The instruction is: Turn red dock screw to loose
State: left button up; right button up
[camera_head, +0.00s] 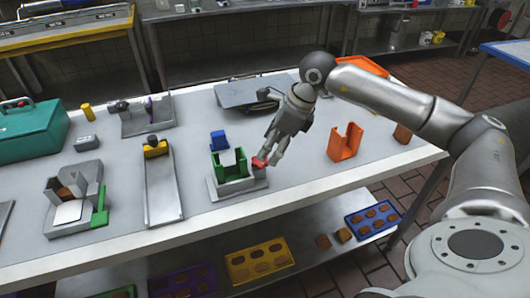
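The red dock screw (259,162) sticks out at the right side of a grey metal dock (238,184). The dock holds a green U-shaped piece (229,167). My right gripper (269,157) reaches down from the upper right, with its fingertips right at the red screw. The fingers partly cover the screw. Whether they are closed on it or only beside it is too small to tell. My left gripper is not in view.
A blue piece (218,141) stands behind the dock. An orange U-shaped holder (345,142) stands to the right. A grey ramp with a yellow piece (155,148) lies to the left. A teal box (32,130) sits far left. Clear tabletop lies between dock and orange holder.

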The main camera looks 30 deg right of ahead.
aim_at(266, 161)
jog(key=x, duration=0.3)
jog(key=shift+w+r, duration=0.1)
jog(key=shift+w+a+f, duration=0.15)
jog(key=shift+f, duration=0.55)
jog(key=shift+c, duration=1.6)
jog(key=c, duration=0.5)
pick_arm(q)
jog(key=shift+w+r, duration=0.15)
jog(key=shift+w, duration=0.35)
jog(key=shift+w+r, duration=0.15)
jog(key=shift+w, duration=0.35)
pick_arm(e)
jog(key=shift+c, duration=1)
